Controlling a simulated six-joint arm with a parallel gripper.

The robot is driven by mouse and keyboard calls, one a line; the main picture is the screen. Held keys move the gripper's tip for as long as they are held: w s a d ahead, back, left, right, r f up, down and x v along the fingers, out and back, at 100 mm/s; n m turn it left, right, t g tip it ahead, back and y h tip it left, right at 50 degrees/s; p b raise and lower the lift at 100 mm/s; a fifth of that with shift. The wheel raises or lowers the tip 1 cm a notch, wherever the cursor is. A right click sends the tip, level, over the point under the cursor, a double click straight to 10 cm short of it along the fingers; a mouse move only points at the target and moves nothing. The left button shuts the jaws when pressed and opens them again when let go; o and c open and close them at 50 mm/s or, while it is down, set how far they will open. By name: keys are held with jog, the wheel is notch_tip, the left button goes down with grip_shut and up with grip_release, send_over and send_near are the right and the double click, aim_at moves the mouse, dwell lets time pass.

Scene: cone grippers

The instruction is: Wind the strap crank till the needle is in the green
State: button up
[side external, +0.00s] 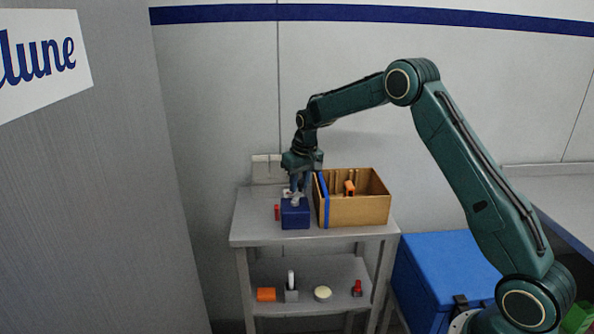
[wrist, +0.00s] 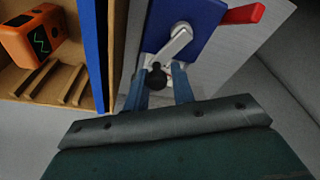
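The crank unit is a blue box (side external: 295,215) on the table top; its blue face (wrist: 205,22) shows in the wrist view. A silver crank arm (wrist: 178,45) runs from a round hub down to a black knob (wrist: 157,78). A red lever (wrist: 243,14) sticks out on the right in the wrist view. A blue strap (side external: 323,200) runs down the wooden crate's left end. My gripper (wrist: 158,72) is at the crank, its blue fingers on either side of the knob. I cannot tell whether they touch it. No needle or green zone can be made out.
The open wooden crate (side external: 358,211) stands close right of the crank unit, holding an orange block (wrist: 30,38) with a dark, green-marked face. The lower shelf (side external: 308,272) holds several small objects. A blue chest (side external: 430,270) stands right of the table.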

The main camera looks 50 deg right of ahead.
jog(key=shift+s+f, duration=0.1)
jog(key=shift+s, duration=0.3)
jog(key=shift+s+f, duration=0.15)
jog(key=shift+s, duration=0.9)
grip_shut()
jog(key=shift+s, duration=0.15)
jog(key=shift+s+a+r, duration=0.1)
jog(key=shift+s+a, duration=0.2)
jog(key=shift+s, duration=0.25)
jog(key=shift+s+a+r, duration=0.1)
jog(key=shift+s+a, duration=0.15)
jog(key=shift+s, duration=0.3)
jog(key=shift+a, duration=0.15)
